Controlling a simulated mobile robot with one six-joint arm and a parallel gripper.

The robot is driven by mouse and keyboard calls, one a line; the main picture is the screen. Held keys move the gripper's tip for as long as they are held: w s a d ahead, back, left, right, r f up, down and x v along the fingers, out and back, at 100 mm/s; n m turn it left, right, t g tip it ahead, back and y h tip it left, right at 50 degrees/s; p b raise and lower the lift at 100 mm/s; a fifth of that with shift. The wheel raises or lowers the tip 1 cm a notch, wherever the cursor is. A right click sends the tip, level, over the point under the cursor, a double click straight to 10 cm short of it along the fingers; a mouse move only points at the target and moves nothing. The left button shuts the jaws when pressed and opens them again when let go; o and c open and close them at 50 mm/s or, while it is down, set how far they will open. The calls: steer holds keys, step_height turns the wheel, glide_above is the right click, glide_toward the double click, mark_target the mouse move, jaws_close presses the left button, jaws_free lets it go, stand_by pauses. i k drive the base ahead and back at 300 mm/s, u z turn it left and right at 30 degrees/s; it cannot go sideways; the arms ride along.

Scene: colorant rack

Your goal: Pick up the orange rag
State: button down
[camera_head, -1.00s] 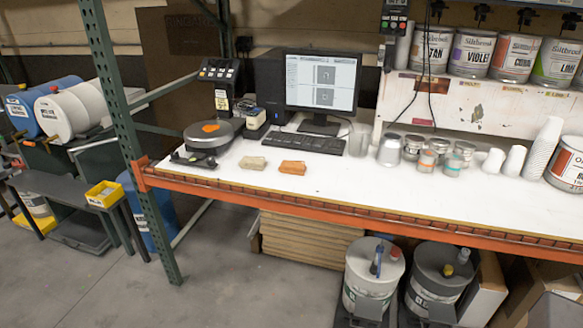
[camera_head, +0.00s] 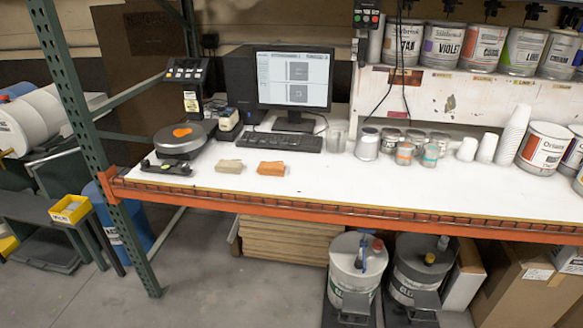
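The orange rag (camera_head: 272,169) lies folded on the white bench top (camera_head: 330,190), near its front edge and left of the middle. A tan rag (camera_head: 229,166) lies just to its left, with a small gap between them. My gripper is not in view, and nothing is seen touching the orange rag.
A round scale (camera_head: 180,140) with an orange patch on top stands left of the rags. A keyboard (camera_head: 281,142) and monitor (camera_head: 292,78) are behind. Cans and cups are to the right. A green post (camera_head: 95,150) and orange beam (camera_head: 340,213) border the bench. Floor in front is partly clear.

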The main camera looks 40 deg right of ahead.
mark_target(272, 169)
steer(key=z, duration=0.95)
steer(key=k, duration=0.95)
steer(key=i, duration=0.75)
